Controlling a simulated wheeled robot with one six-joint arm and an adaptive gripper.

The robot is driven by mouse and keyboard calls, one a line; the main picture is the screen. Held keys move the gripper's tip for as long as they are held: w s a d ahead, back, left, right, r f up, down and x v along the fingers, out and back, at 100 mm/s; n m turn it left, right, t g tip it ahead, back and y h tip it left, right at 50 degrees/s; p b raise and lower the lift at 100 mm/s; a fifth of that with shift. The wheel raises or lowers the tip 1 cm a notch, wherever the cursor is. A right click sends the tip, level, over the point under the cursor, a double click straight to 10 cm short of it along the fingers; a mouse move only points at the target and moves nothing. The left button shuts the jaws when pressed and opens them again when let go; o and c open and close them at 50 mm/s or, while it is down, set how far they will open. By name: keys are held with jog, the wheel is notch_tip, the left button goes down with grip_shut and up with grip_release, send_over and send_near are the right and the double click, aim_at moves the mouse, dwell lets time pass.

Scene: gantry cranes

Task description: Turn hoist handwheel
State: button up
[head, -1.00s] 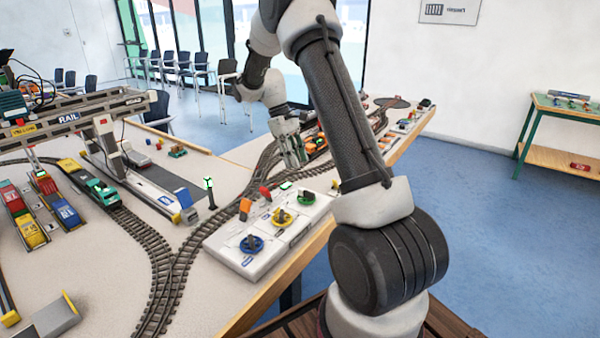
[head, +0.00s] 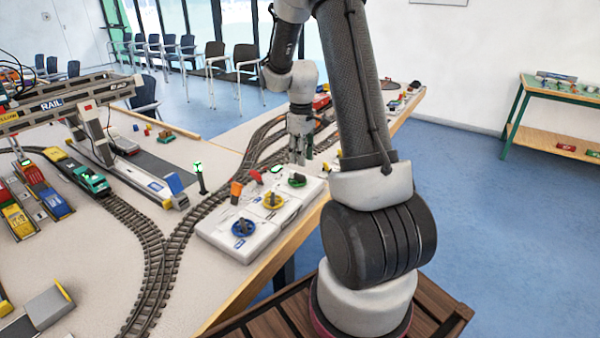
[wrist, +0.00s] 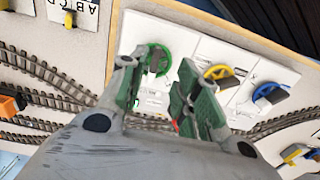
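A white control panel (head: 225,243) holds three handwheels in a row. The blue handwheel (head: 244,227) is nearest, the yellow handwheel (head: 273,202) is in the middle and the green handwheel (head: 297,181) is at the far end. I cannot read which one is labelled hoist. My gripper (head: 300,160) points down just above the far end of the panel, close to the green handwheel. In the wrist view my gripper (wrist: 158,78) is open and empty, its fingers apart with the green handwheel (wrist: 164,62) showing between and beyond the tips. Contact cannot be told.
A grey gantry crane (head: 60,105) stands at left. The wooden table edge (head: 265,275) runs along the right.

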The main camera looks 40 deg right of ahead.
aim_at(297, 178)
jog(key=shift+w+d+f, duration=0.1)
jog(key=shift+w+f, duration=0.1)
jog(key=shift+f, duration=0.2)
notch_tip(297, 178, down, 7)
jog(key=shift+r, duration=0.1)
grip_shut()
